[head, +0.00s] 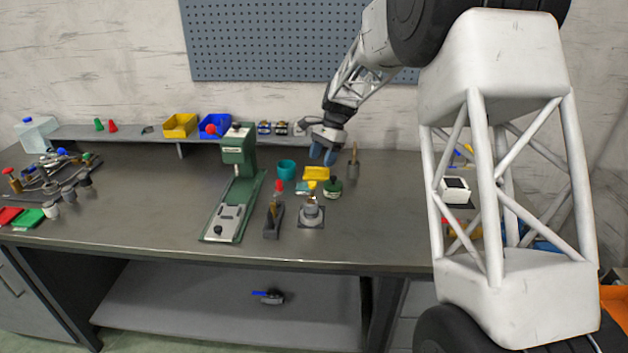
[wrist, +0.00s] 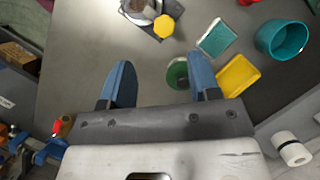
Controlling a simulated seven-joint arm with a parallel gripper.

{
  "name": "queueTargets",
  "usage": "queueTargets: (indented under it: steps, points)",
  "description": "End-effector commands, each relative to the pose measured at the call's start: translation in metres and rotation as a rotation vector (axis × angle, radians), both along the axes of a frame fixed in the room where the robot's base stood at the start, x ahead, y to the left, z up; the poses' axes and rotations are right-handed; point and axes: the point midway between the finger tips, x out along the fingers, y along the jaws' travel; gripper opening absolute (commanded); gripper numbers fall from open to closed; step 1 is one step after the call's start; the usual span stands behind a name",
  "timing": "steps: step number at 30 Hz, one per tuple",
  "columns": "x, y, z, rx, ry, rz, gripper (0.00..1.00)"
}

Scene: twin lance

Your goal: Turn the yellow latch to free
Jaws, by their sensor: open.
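The yellow latch (wrist: 164,26) shows as a small yellow faceted piece at the top of the wrist view, beside a round grey fixture (wrist: 140,8) on a dark square plate. In the head view the grey fixture (head: 311,213) stands near the bench's front edge, with a small yellow piece (head: 312,186) at its top. My gripper (head: 323,156) hangs above the bench, farther back than the fixture. In the wrist view its two blue fingers (wrist: 160,78) are spread with nothing held between them. They are apart from the latch. The latch's turn position is too small to tell.
A green round object (wrist: 176,72) lies partly behind the right finger. Beside it are a yellow tray (wrist: 238,77), a teal pad (wrist: 215,38) and a teal cup (wrist: 283,40). A red-knobbed lever (head: 275,210) and a green press (head: 238,190) stand left of the fixture.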

Motion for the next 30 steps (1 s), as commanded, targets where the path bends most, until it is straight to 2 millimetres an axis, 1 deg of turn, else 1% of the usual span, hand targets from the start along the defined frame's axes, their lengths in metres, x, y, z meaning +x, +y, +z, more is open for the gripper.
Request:
queueTargets:
  steps: [5,14,19,23,30]
  points:
    - [0.005,0.004,-0.005,0.0,0.008,-0.006,0.56]
    - [0.005,0.004,-0.005,0.0,0.009,-0.007,0.56]
    - [0.003,0.005,-0.009,0.001,0.009,-0.007,0.56]
    - [0.001,0.007,-0.017,0.0,0.01,-0.006,0.56]
    - [-0.007,0.014,-0.042,0.001,0.011,-0.007,0.56]
